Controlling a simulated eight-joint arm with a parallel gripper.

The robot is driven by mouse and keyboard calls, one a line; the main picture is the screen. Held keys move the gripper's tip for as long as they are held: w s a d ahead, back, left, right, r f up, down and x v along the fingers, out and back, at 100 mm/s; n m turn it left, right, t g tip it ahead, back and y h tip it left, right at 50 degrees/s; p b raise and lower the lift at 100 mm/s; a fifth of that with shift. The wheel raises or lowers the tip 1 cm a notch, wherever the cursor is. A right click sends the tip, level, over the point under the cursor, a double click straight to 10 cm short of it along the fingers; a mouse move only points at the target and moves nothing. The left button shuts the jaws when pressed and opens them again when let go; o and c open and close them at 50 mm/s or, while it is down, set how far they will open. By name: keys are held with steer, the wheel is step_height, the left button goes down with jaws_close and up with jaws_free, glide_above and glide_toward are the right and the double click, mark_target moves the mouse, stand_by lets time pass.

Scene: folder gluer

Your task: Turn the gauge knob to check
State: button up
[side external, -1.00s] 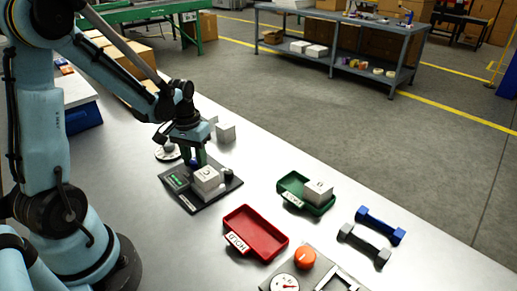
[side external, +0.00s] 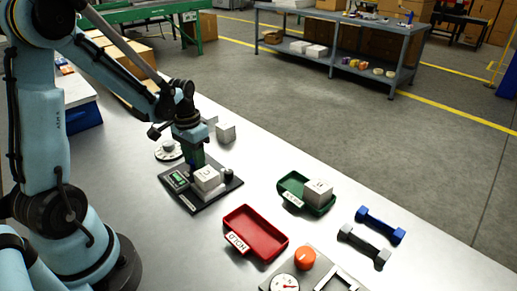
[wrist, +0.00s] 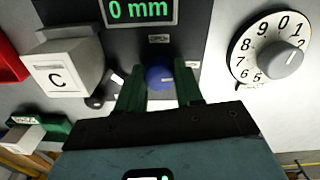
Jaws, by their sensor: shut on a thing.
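The gauge stands on a dark plate (side external: 213,202) and has a green-lit display (side external: 179,180), which reads 0 mm in the wrist view (wrist: 140,10). A blue knob (wrist: 158,77) with a pale mark sits below the display in the wrist view. My gripper (wrist: 160,88), with green fingers, is shut on the blue knob, one finger on each side. In the side view my gripper (side external: 195,166) points down at the gauge and hides most of the knob. A white box marked C (wrist: 62,70) sits on the gauge beside my gripper; it also shows in the side view (side external: 207,178).
A white numbered dial (wrist: 268,48) with a grey knob is close by. A red HOLD tray (side external: 255,232) is empty. A green tray (side external: 290,184) holds a white box (side external: 318,192). An orange knob (side external: 305,259) and dumbbell-shaped parts (side external: 364,246) lie further right.

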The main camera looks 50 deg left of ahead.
steer(key=o, duration=1)
steer(key=shift+o, duration=0.2)
step_height(320, 180, up, 12)
steer(key=shift+a, duration=0.15)
steer(key=s+d+m+t, duration=0.1)
steer(key=d+t, duration=0.6)
steer(key=d, duration=0.7)
steer(key=shift+s+d+r+m, duration=0.15)
steer(key=shift+s+d+m, duration=0.15)
steer(key=shift+s, duration=0.35)
stand_by(0.4)
